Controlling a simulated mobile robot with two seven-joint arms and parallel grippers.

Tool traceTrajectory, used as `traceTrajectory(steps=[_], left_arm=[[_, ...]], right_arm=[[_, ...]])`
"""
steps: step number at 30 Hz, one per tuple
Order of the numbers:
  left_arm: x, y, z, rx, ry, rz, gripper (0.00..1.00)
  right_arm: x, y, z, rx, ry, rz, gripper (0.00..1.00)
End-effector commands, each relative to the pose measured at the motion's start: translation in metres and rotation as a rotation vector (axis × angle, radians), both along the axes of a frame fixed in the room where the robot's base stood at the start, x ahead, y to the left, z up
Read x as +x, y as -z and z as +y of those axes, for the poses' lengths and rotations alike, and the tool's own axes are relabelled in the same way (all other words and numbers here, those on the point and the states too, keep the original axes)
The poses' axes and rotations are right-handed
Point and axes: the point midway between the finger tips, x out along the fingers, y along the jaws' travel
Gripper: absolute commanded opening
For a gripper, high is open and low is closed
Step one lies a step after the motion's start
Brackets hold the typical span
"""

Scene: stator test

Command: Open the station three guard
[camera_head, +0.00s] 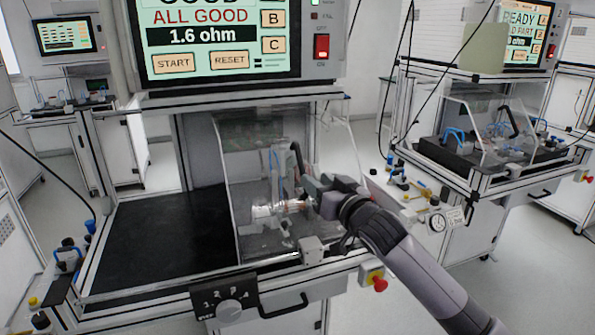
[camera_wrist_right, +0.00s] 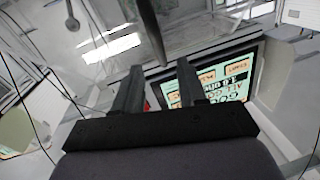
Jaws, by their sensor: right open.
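The clear guard (camera_head: 238,215) stands upright across the right part of the near station's bay, and the left part of the bay is uncovered. A dark curved handle (camera_head: 297,158) shows on the guard's right side. A metal and copper-coloured part, likely the stator (camera_head: 267,210), shows through the clear panel. My right gripper (camera_head: 312,195) is at the guard's right side, close to the handle; I cannot tell whether it touches. In the right wrist view its two fingers (camera_wrist_right: 158,88) are apart with nothing between them. My left gripper is not in view. No station number is readable.
The screen (camera_head: 215,38) above the bay reads ALL GOOD and 1.6 ohm. A black mat (camera_head: 160,235) lies bare at left. A rotary knob (camera_head: 229,311) and a red stop button (camera_head: 379,283) sit on the front edge. Another guarded station (camera_head: 490,130) stands at right.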

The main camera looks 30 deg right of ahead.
Motion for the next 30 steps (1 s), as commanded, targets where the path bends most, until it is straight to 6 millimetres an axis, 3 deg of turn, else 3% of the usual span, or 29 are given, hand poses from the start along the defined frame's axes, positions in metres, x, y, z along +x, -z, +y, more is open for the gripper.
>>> traceTrajectory(steps=[15, 29, 30], left_arm=[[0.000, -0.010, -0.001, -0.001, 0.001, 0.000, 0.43], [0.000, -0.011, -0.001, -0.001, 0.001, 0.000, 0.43], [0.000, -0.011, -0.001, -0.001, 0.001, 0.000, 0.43]], right_arm=[[0.057, -0.001, -0.005, 0.001, 0.000, 0.000, 0.41], [0.065, 0.000, -0.005, 0.000, 0.000, 0.000, 0.41], [0.065, 0.000, -0.005, 0.000, -0.001, 0.000, 0.31]])
